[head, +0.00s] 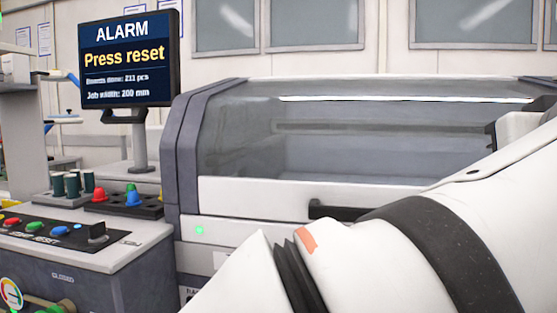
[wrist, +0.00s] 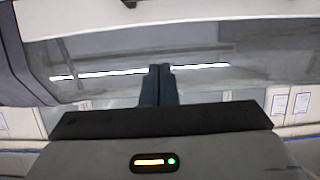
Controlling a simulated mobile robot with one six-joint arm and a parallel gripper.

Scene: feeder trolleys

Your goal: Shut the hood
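The hood (head: 330,140) has a large tinted window in a grey and white frame and fills the middle of the head view. It appears down, with its lower white edge close against the machine body. Its dark handle bar (head: 335,211) is on the lower edge, partly hidden by my arm. In the wrist view, which is turned upside down, the hood window (wrist: 235,42) lies beyond my gripper (wrist: 160,70). The two dark fingers are together with nothing visible between them. Whether they touch the window is unclear. My gripper is hidden in the head view.
A screen (head: 128,58) left of the hood reads "ALARM, Press reset". Below it stands a control panel (head: 60,235) with coloured buttons, and a dark tray (head: 110,208) with red and blue pieces. A green light (head: 199,230) shows on the machine body.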

